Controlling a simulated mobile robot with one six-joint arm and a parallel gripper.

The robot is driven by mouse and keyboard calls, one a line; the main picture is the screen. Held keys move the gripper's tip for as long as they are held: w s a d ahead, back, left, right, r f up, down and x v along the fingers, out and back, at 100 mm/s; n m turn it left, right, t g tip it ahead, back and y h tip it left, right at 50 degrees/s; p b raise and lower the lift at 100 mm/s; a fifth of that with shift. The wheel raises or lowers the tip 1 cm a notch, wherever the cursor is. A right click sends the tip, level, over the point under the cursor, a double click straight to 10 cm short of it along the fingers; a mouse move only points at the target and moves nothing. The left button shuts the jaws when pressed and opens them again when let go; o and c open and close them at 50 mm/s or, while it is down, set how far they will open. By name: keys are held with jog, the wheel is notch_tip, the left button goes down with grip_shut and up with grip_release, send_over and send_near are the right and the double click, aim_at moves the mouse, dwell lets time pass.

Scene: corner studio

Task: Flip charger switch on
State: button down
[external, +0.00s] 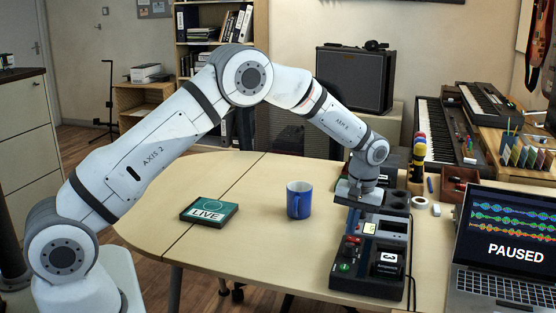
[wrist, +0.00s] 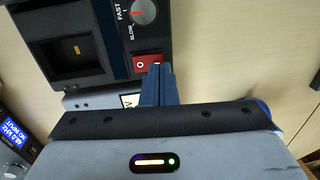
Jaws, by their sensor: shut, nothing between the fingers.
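The charger (wrist: 100,40) is a dark unit in the wrist view, with a SLOW–FAST dial (wrist: 143,12), an empty-looking bay (wrist: 78,47) and a red rocker switch (wrist: 147,63) marked O. My gripper (wrist: 158,68) is shut and empty, its fingertips right at the switch's edge. I cannot tell whether they touch it. In the external view my gripper (external: 357,197) reaches down over the far part of the dark equipment (external: 345,280) on the table. There the arm covers part of the equipment, and I cannot make out the rocker switch for certain.
A block marked 3 (external: 387,262) sits in the near equipment. A laptop (external: 508,245) reading PAUSED is at right. The left of the table is mostly clear.

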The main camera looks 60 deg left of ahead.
jog(key=shift+f, duration=0.55)
jog(key=shift+s+a+f+b, duration=0.1)
jog(key=shift+s+f+b, duration=0.05)
jog(key=shift+f+b, duration=0.2)
jog(key=shift+r, duration=0.2)
jog(key=shift+w+d+r, duration=0.1)
jog(key=shift+w+d, duration=0.5)
jog(key=shift+r, duration=0.15)
